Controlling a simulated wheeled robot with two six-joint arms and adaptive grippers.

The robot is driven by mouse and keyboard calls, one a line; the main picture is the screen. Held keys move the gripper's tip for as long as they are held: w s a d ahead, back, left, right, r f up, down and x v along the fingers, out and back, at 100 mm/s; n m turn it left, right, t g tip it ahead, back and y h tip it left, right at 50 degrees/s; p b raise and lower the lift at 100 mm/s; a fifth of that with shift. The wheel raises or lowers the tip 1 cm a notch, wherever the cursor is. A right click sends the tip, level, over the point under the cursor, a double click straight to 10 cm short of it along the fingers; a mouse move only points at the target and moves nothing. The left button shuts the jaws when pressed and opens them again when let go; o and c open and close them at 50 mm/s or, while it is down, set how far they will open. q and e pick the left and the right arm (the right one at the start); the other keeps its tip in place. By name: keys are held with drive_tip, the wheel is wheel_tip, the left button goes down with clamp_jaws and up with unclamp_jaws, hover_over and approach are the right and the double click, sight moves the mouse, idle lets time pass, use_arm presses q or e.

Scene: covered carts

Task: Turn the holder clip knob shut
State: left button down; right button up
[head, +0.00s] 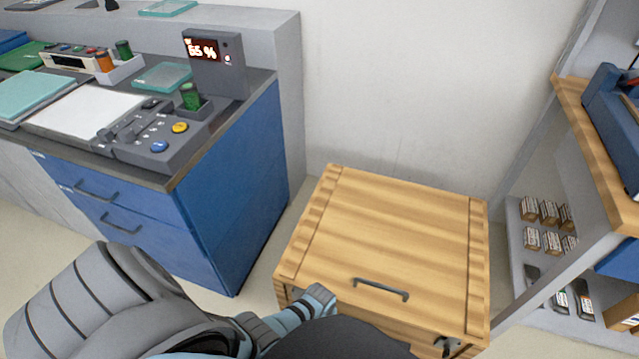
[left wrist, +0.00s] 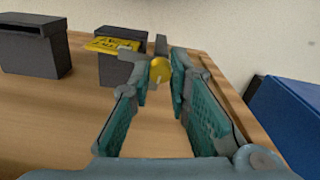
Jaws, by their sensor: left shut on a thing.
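In the left wrist view, a round yellow knob (left wrist: 160,70) sits on the side of a dark grey holder (left wrist: 116,70). A yellow card or label with dark markings (left wrist: 112,45) lies at the holder's top. My left gripper (left wrist: 164,84) has its teal-padded fingers on both sides of the knob, shut on it. The fingertips partly cover the knob, and its turn position is hard to read. In the head view, my left arm comes in at the lower left, and the holder and knob do not show. My right gripper is not in view.
A second dark grey box (left wrist: 33,50) stands left of the holder on a wooden surface (left wrist: 60,115). The head view shows a wooden cart (head: 390,225) with a handled lid (head: 380,289), a blue cabinet (head: 235,190) at left and a shelf (head: 598,140) at right.

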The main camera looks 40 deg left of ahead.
use_arm(q)
drive_tip(key=c, duration=1.5)
unclamp_jaws()
drive_tip(key=shift+r, duration=0.1)
wheel_tip(320, 180, up, 12)
drive_tip(key=shift+f, duration=0.1)
drive_tip(key=s+a+f+m+p, duration=0.1)
drive_tip(key=s+f+m+p, duration=0.1)
drive_tip(key=s, duration=0.6)
drive_tip(key=s+a+f+m+p, duration=0.2)
drive_tip(key=s+f+p, duration=0.2)
drive_tip(key=s, duration=0.4)
drive_tip(key=s+a+f+m+t+p, duration=0.1)
drive_tip(key=s+f+m+p, duration=0.1)
drive_tip(key=s, duration=0.6)
drive_tip(key=shift+a+f+y+p, duration=0.2)
drive_tip(key=shift+f+p, duration=0.15)
drive_tip(key=shift+f, duration=0.25)
drive_tip(key=shift+a+f+y+p, duration=0.2)
drive_tip(key=shift+f+p, duration=0.15)
drive_tip(key=shift+f, duration=0.2)
